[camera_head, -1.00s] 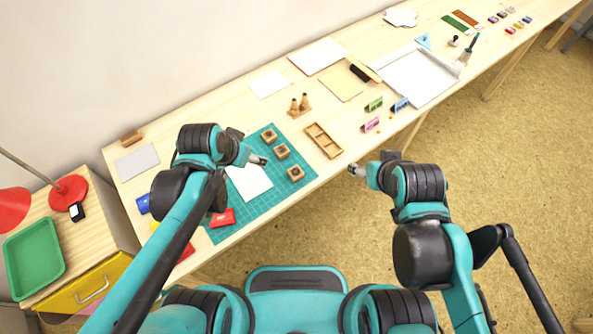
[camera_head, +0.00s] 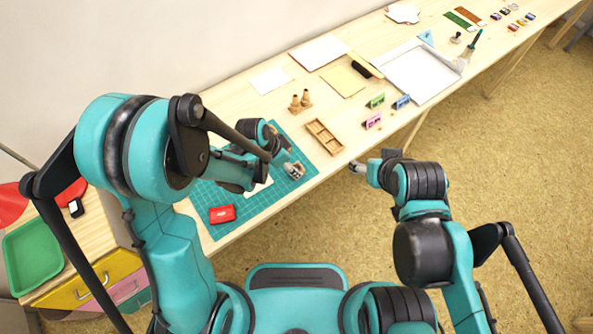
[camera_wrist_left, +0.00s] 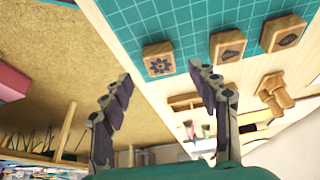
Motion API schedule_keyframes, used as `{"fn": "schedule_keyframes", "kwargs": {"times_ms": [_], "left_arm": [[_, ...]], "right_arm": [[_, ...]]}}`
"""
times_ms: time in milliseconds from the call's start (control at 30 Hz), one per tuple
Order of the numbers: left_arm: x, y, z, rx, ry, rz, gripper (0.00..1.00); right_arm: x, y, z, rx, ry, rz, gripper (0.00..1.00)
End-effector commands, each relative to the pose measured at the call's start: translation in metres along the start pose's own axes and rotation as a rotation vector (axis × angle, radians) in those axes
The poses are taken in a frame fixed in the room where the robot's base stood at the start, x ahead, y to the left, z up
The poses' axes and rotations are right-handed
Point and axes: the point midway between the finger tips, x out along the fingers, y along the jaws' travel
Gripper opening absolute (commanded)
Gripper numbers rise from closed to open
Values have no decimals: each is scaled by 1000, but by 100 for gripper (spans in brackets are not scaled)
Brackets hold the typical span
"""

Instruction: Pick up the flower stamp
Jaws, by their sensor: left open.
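The flower stamp (camera_wrist_left: 158,60) is a small wooden block with a dark flower mark on its top. It sits on the teal cutting mat (camera_wrist_left: 195,18). In the left wrist view it lies just beyond and between the fingertips of my open left gripper (camera_wrist_left: 162,75), which holds nothing. In the head view my left gripper (camera_head: 290,172) is over the mat's right edge, partly covering that stamp. Two more wooden stamps stand in a row beside it: a middle one (camera_wrist_left: 228,46) and a leaf-marked one (camera_wrist_left: 283,33). My right gripper (camera_head: 358,167) is beyond the table's front edge, apart from the stamps.
A wooden compartment tray (camera_head: 324,137) lies right of the mat. A stand with wooden handles (camera_head: 300,101) is behind it. A red inkpad (camera_head: 222,214) lies on the mat. Small pink (camera_head: 372,121), green and blue signs stand further right.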

Motion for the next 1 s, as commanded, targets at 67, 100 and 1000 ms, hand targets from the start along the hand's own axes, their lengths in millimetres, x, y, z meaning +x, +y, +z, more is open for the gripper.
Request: {"fn": "schedule_keyframes", "kwargs": {"times_ms": [67, 100, 1000], "left_arm": [[10, 0, 1, 0, 0, 0, 60], [16, 0, 2, 0, 0, 0, 60], [48, 0, 1, -2, 0, -1, 13]], "right_arm": [[5, 0, 4, 0, 0, 0, 65], [8, 0, 6, 0, 0, 0, 65], [19, 0, 14, 0, 0, 0, 65]]}}
